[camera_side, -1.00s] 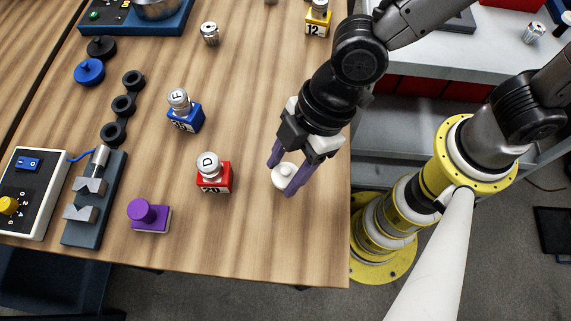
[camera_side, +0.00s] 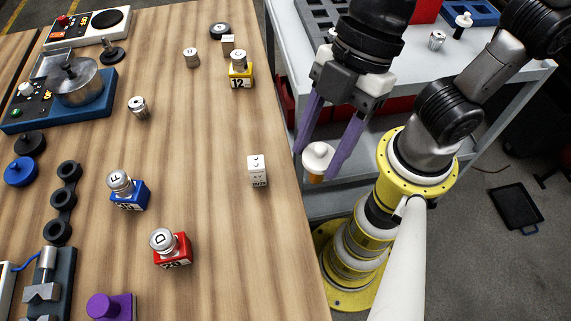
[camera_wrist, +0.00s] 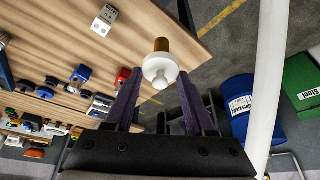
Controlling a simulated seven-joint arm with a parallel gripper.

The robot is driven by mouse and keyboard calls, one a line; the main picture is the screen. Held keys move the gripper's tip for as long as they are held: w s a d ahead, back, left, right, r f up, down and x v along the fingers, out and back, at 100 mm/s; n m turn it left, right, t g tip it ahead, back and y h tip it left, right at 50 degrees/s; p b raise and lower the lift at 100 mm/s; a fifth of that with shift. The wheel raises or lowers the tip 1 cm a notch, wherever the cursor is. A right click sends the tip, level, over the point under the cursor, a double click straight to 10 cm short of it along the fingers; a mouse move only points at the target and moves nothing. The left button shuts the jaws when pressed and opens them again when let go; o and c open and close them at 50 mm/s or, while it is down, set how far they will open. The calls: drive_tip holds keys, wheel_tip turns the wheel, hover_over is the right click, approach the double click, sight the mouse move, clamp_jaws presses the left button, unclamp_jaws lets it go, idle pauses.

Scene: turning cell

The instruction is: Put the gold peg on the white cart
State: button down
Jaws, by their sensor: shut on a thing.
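My gripper (camera_side: 315,164) has long purple fingers and is shut on the gold peg (camera_side: 316,177). The peg has a wide white flange and knob on top and a gold body below. It hangs upright in the air just past the table's right edge, in front of the cart's lower shelves. In the wrist view the peg (camera_wrist: 161,46) shows between the fingertips, its gold end pointing away. The white cart (camera_side: 508,80) stands right of the table. My arm covers part of its top.
A white block (camera_side: 258,172) stands near the table's right edge. Red (camera_side: 172,250), blue (camera_side: 128,196) and yellow (camera_side: 240,76) blocks hold silver-topped pegs. On the cart top are a dark slotted tray (camera_side: 320,20), a silver knob (camera_side: 437,40) and a blue tray (camera_side: 478,12).

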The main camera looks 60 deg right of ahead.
drive_tip(key=shift+s+d+r, duration=0.35)
drive_tip(key=shift+d, duration=0.25)
drive_tip(key=shift+m, duration=0.3)
